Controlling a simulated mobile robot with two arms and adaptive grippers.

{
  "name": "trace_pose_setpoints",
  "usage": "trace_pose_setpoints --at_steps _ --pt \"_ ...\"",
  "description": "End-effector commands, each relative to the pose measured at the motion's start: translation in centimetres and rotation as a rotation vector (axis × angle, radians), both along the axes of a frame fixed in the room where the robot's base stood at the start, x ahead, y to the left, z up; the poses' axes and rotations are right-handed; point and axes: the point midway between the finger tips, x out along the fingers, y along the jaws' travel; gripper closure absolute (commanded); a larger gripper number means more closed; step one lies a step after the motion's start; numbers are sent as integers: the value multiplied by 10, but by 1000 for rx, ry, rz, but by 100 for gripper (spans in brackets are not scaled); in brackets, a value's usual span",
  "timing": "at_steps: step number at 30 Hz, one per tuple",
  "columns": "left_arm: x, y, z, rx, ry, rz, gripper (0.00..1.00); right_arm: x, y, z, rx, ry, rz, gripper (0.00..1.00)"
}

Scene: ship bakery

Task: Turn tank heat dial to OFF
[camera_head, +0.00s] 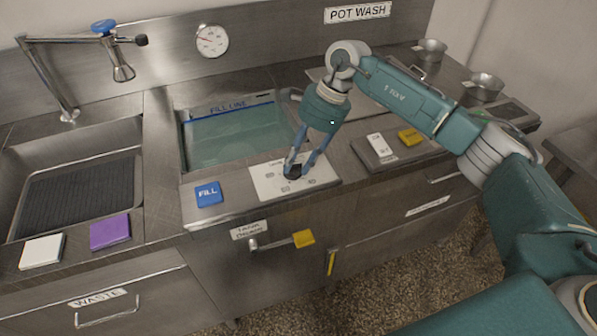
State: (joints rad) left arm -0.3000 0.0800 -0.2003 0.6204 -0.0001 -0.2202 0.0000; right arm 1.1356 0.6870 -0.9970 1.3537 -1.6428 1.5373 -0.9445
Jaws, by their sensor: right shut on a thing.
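The tank heat dial (292,172) is a small dark knob on a white label plate (268,185) at the front of the water tank. My right gripper (296,165) comes down on it from above, with its fingers shut around the knob. The marks on the plate are too small to read, and the fingers partly cover the knob, so its setting cannot be told. My left gripper is not in view.
A blue FILL button (208,193) sits left of the plate. Behind is the filled tank (230,135). Below is a drain lever with a yellow handle (303,238). A switch panel (385,150) lies right, a sink (75,190) and faucet (122,72) left.

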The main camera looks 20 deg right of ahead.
Motion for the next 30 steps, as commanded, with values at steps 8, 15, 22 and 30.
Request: trace_pose_setpoints --at_steps 8,15,22,30 --pt "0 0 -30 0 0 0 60 6 6 3 12 -16 212 95" --pt "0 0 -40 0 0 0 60 6 7 4 13 -16 328 96" --pt "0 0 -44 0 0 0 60 6 7 5 13 -13 377 96" --pt "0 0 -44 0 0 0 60 5 8 4 12 -12 388 96"
